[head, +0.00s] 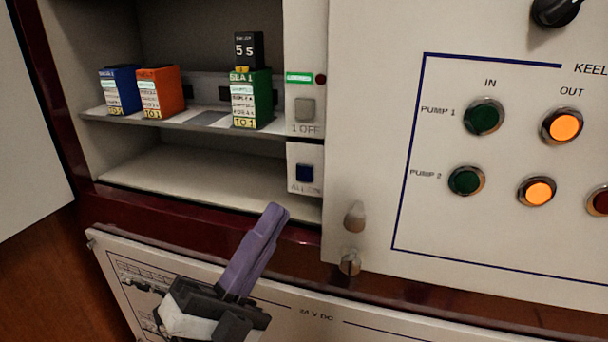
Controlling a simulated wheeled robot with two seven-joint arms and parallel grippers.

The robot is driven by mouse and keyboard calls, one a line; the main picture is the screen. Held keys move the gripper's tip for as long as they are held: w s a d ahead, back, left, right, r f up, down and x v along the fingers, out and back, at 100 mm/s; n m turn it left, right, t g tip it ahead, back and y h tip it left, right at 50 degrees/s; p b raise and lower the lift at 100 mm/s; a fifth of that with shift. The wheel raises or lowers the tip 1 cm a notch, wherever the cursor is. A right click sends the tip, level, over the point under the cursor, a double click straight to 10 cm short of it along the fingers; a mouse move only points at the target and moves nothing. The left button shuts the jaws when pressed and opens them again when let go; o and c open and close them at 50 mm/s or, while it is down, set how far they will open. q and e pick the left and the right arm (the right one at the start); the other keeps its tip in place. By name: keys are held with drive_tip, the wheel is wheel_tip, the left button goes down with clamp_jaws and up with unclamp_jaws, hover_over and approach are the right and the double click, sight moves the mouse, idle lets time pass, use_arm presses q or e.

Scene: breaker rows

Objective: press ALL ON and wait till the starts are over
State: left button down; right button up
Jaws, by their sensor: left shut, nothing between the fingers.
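The ALL ON button (305,173) is a dark blue square on a small white plate at the right edge of the open compartment. Above it sit a grey button (305,109) marked 1 OFF, a lit green label and a dark red lamp (321,79). My left gripper (275,212) has purple fingers, is shut and empty, and points up from below. Its tips are below and left of the ALL ON button in the picture, and look apart from it. My right gripper is not in view.
Blue (119,90), orange (160,91) and green (251,98) modules stand on the shelf, with a black "5 s" block (248,50) on the green one. Right is a panel (370,150) with green lamps and lit orange lamps. A lowered flap (400,325) lies below.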

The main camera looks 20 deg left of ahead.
sight(304, 174)
use_arm(q)
drive_tip(key=shift+w+d+b, duration=0.15)
drive_tip(key=shift+w+b, duration=0.35)
drive_tip(key=shift+w, duration=3.8)
drive_tip(key=shift+w, duration=0.1)
drive_tip(key=shift+w, duration=0.3)
